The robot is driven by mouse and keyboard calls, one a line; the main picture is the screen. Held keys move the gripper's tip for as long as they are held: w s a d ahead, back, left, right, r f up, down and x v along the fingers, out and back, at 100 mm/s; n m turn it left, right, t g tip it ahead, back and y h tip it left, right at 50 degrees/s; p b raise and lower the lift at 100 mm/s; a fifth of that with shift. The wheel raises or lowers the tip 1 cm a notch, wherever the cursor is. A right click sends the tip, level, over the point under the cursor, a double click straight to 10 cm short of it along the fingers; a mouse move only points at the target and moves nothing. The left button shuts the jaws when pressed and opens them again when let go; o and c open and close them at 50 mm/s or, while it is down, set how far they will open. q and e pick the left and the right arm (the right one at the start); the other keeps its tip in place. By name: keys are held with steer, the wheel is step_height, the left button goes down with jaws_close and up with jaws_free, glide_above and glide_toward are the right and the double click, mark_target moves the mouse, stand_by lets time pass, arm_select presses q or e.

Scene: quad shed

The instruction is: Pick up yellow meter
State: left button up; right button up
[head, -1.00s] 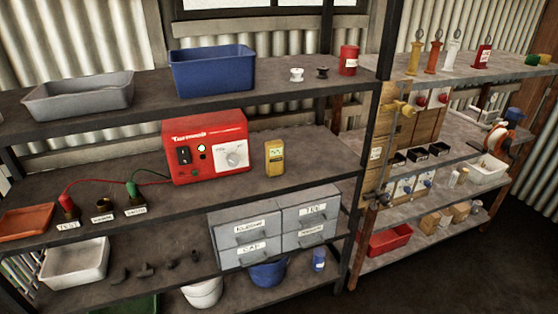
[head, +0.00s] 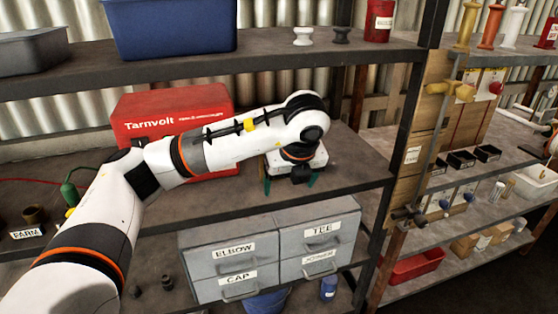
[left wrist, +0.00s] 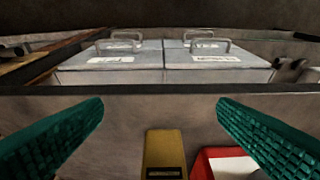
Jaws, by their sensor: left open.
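The yellow meter (left wrist: 165,155) stands on the middle shelf. It shows at the bottom centre of the left wrist view, cut off by the frame edge, with a dark display. In the head view it is hidden behind my left wrist and gripper. My left gripper (head: 290,183) is over the meter's place, right of the red Tarnvolt box (head: 150,115). In the left wrist view its green fingers (left wrist: 160,112) are spread wide, with the meter between them in the picture and clear gaps on both sides. I cannot tell how far below the fingertips the meter is. My right gripper is not in view.
The red box stands close beside the meter. The upper shelf (head: 270,57) passes above my left forearm and holds a blue bin (head: 170,28). Grey labelled drawers (head: 232,262) sit below. A dark post (head: 408,130) stands to the right. The shelf right of my gripper is clear.

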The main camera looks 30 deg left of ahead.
mark_target(260, 156)
arm_select(q)
steer(key=w+a, duration=0.2)
steer(key=a, duration=0.1)
steer(key=w+a+p, duration=0.1)
steer(key=a, duration=0.1)
steer(key=shift+w+r, duration=0.3)
steer(key=shift+r, duration=0.1)
steer(key=shift+w+a, duration=0.35)
steer(key=shift+w, duration=0.05)
steer(key=w+a, duration=0.1)
steer(key=a, duration=0.1)
steer(key=w+a+p, duration=0.1)
steer(key=w, duration=0.1)
steer(key=shift+a+f, duration=0.1)
steer(key=shift+a, duration=0.3)
steer(key=shift+w+f, duration=0.15)
steer(key=shift+f, duration=0.4)
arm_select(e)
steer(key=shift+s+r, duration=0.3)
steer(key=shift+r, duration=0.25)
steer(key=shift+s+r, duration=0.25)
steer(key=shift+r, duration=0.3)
arm_select(q)
steer(key=c, duration=1.2)
